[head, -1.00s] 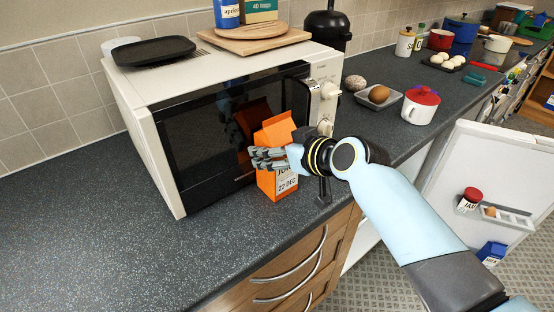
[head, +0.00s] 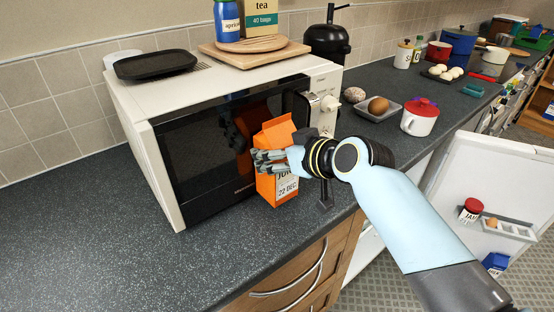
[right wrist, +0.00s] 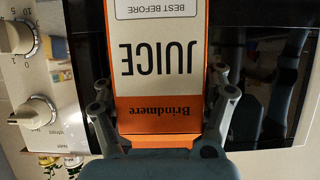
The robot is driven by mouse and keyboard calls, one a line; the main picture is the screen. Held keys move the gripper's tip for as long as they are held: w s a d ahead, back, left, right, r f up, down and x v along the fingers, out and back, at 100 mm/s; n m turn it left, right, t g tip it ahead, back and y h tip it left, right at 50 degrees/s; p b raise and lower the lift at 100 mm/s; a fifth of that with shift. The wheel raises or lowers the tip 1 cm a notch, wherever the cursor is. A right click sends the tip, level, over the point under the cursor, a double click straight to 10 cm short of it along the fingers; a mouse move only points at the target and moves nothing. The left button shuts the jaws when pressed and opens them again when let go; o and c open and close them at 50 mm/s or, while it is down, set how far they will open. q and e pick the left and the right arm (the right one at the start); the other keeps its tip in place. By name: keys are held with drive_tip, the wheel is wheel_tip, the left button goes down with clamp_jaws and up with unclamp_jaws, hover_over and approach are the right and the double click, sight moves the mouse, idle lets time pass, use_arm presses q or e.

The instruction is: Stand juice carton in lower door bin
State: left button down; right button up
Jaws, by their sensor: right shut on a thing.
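The orange juice carton (head: 276,133) is upright in front of the microwave, near the counter's front edge. I cannot tell whether its base touches the counter. My right gripper (head: 268,161) is shut on it, with its fingers across the carton's middle. In the right wrist view the carton (right wrist: 157,90) fills the space between the fingers (right wrist: 160,98), its JUICE label upside down. The open white fridge door (head: 470,165) is at the right. A blue carton (head: 495,263) is low on it; the lower bin itself is hard to make out. My left gripper is out of view.
The microwave (head: 160,95) is close behind the carton, with a black tray (head: 155,64) on top. A grey dish (head: 366,112) with an egg and a red-lidded white mug (head: 419,118) are right of it. A jar (head: 470,210) and an egg rack (head: 508,228) are higher on the door.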

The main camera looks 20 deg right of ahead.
wheel_tip(320, 180, up, 26)
drive_tip(key=b, duration=0.1)
drive_tip(key=s+d+f+b, duration=0.4)
drive_tip(key=f+b, duration=0.2)
drive_tip(key=f, duration=0.5)
drive_tip(key=s+d+f+b, duration=0.3)
drive_tip(key=f+b, duration=0.3)
drive_tip(key=f, duration=0.5)
drive_tip(key=s+f+n+y+b, duration=0.1)
drive_tip(key=s+f+b, duration=0.3)
drive_tip(key=shift+n+g+y, duration=0.4)
drive_tip(key=s+a+r, duration=0.1)
drive_tip(key=a+r, duration=0.1)
drive_tip(key=r, duration=0.1)
drive_tip(key=shift+s+a, duration=0.3)
drive_tip(key=shift+s, duration=0.05)
drive_tip(key=shift+d, duration=0.15)
